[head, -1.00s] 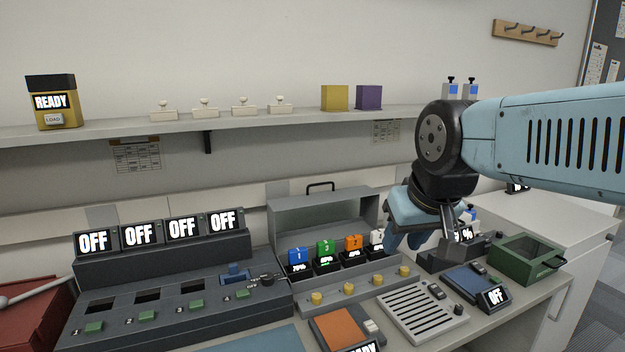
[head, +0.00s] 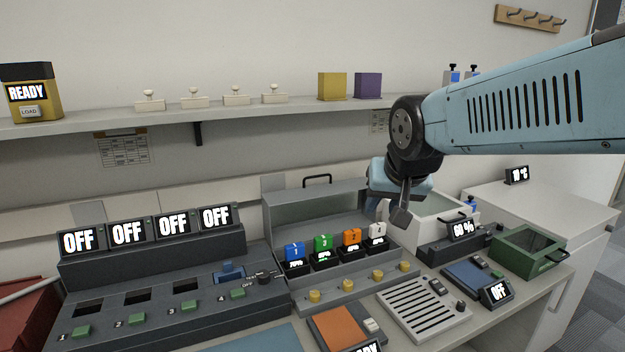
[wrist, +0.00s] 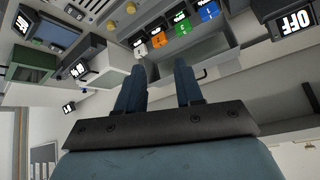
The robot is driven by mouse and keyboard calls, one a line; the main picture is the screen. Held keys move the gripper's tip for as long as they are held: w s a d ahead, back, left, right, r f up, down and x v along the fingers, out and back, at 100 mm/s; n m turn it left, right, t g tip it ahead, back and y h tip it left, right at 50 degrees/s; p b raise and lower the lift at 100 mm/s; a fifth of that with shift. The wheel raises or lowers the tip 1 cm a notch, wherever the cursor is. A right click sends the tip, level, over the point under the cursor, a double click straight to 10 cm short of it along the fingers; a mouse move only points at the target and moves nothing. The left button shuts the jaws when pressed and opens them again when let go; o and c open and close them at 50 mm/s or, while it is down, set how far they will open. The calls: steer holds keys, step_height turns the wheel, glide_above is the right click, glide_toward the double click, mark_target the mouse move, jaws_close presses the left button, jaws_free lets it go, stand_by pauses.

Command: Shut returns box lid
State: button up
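No label that I can read names the returns box. A green box (head: 528,252) sits at the right end of the bench, with a dark see-through top and a handle at its right; I cannot tell how its lid stands. It also shows at the left of the wrist view (wrist: 30,66). A grey case (head: 335,283) in the middle has its lid (head: 315,212) raised at the back, with a black handle on top. My gripper (head: 393,216) hangs at the right end of this case, above it. Its fingers are apart and nothing shows between them in the wrist view (wrist: 160,88).
Numbered coloured blocks (head: 323,243) stand in the grey case. A white bin (head: 440,213) is behind my gripper. A grey console with OFF screens (head: 150,270) fills the left. A shelf (head: 230,112) holds stamps and boxes above. The white cabinet top (head: 540,205) at the right is mostly clear.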

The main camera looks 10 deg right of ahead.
steer(key=w+d+f+m+t, duration=0.1)
steer(key=w+m+t, duration=0.15)
steer(key=w, duration=0.65)
steer(key=w+d+f+m+t, duration=0.15)
steer(key=w+m, duration=0.25)
steer(key=w, duration=0.5)
steer(key=m+t+y, duration=0.4)
steer(key=m, duration=0.2)
glide_toward(318, 188)
steer(key=s+r, duration=0.4)
steer(key=x, duration=1.3)
steer(key=shift+w+d+r, duration=0.15)
steer(key=shift+w+d, duration=0.15)
steer(key=shift+w, duration=0.2)
steer(key=shift+c, duration=0.4)
jaws_close()
